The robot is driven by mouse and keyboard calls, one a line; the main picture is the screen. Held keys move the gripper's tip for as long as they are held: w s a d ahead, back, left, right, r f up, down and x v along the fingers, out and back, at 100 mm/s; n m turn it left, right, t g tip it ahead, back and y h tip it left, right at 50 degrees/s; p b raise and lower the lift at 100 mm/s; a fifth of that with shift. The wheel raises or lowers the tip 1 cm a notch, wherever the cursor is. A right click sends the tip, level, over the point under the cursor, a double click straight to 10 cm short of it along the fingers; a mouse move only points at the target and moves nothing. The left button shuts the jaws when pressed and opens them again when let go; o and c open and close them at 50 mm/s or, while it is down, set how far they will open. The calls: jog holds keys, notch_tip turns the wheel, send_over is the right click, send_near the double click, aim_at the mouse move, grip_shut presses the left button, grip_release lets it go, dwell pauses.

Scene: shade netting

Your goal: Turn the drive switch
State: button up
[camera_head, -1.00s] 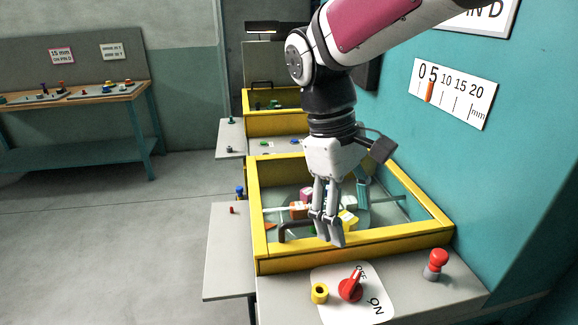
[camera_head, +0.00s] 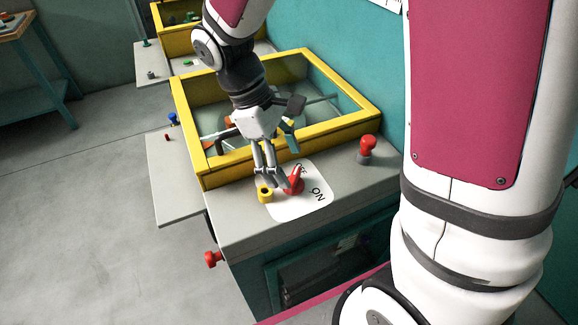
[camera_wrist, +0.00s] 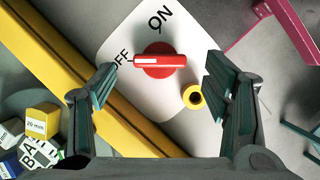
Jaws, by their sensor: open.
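The drive switch is a red rotary knob (camera_head: 294,183) on a white plate (camera_head: 318,205) marked OFF and ON. In the wrist view the red knob (camera_wrist: 157,60) has a bar handle with a white stripe, and its striped end points to OFF. My gripper (camera_head: 272,184) is above the plate, close to the knob. In the wrist view my gripper (camera_wrist: 160,85) is open, with its fingers apart on either side of the knob and nothing between them in its grip. Whether a finger touches the knob cannot be told.
A yellow ring-shaped part (camera_head: 265,194) sits beside the knob. A yellow-framed glass box (camera_head: 345,127) stands behind the plate. A red-topped post (camera_head: 367,149) stands at the right, and a red knob (camera_head: 213,259) sticks out of the cabinet's left side.

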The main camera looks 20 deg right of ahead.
aim_at(293, 176)
jog(key=shift+x, duration=1.7)
jog(key=c, duration=1.2)
jog(key=shift+o, duration=0.2)
